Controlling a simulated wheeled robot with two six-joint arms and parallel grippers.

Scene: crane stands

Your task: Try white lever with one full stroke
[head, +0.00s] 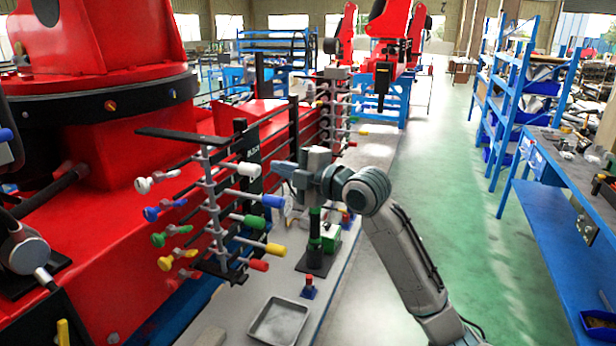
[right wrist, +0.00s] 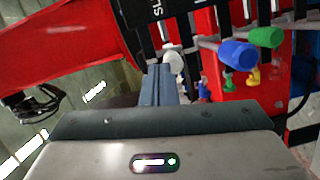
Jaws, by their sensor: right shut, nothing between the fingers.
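The near lever stand (head: 212,200) carries levers with white, blue, green, yellow and red ends on both sides. The white lever's handle (head: 248,169) is the top one on the right side and sticks out roughly level. My right gripper (head: 280,170) is shut and empty, with its fingertips close to the end of that handle. In the right wrist view the white knob (right wrist: 174,62) lies just past the fingertips (right wrist: 165,75); I cannot tell whether they touch. The blue handle (right wrist: 238,54) and green handle (right wrist: 264,37) are to the right. My left gripper is not in view.
A second lever stand (head: 333,110) stands farther back. A black and green post (head: 315,250) stands below my right gripper, and a grey tray (head: 278,320) lies in front. The red crane body (head: 100,130) fills the left. Green floor (head: 450,200) is clear to the right.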

